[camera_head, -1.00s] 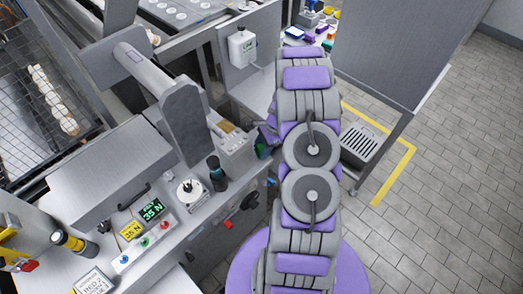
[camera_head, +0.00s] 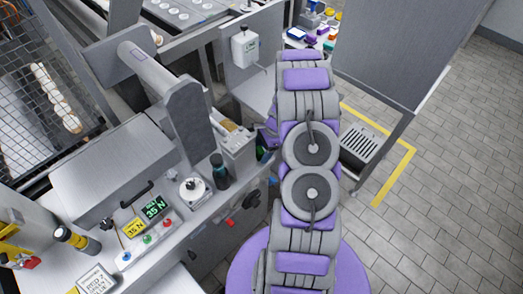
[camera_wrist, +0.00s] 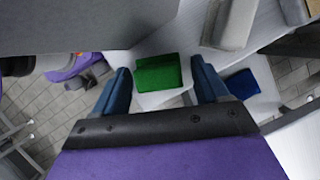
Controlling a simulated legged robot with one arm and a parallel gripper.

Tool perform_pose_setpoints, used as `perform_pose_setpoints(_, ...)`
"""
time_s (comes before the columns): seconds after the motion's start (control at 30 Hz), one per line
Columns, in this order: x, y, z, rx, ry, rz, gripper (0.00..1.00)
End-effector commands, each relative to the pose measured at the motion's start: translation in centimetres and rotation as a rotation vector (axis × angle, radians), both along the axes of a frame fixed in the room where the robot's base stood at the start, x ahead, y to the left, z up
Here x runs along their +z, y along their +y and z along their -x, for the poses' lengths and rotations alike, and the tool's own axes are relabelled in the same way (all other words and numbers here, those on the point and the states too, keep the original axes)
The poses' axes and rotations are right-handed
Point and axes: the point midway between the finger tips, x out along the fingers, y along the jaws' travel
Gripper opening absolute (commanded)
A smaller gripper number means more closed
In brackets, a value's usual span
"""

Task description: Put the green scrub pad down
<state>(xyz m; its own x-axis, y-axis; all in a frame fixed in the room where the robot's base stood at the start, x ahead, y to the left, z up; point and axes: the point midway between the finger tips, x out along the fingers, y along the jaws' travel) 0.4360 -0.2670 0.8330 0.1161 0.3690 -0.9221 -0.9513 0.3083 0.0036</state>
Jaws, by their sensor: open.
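The green scrub pad (camera_wrist: 159,74) shows in the wrist view on a small pale surface, which projects a little below it. My gripper (camera_wrist: 161,82) is open, with one dark blue finger on each side of the pad. A gap shows between the pad and the left finger; the right finger is close to the pad, and I cannot tell if they touch. In the head view my arm hides most of the gripper. A small bit of green (camera_head: 262,153) shows left of the arm, at the bench edge, too small to identify surely.
A blue pad (camera_wrist: 248,87) lies right of my gripper in the wrist view. A pale block (camera_wrist: 230,22) stands behind it. In the head view, a bench with a dark bottle (camera_head: 219,172) and lit displays (camera_head: 154,208) is at left. Tiled floor (camera_head: 450,180) is clear at right.

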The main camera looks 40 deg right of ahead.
Motion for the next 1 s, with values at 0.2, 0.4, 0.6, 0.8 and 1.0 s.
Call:
perform_pose_setpoints(0.2, 1.1, -0.4, 0.0, -0.001, -0.004, 0.004, 0.78)
perform_pose_setpoints(0.4, 4.8, -1.8, 0.6, -0.003, -0.005, 0.007, 0.78)
perform_pose_setpoints(0.6, 8.6, -3.2, 1.0, -0.001, -0.006, 0.008, 0.78)
perform_pose_setpoints(0.8, 10.9, -4.1, 1.3, -0.002, -0.003, 0.004, 0.78)
perform_pose_setpoints(1.0, 12.4, -3.5, 1.3, 0.036, -0.005, 0.011, 0.78)
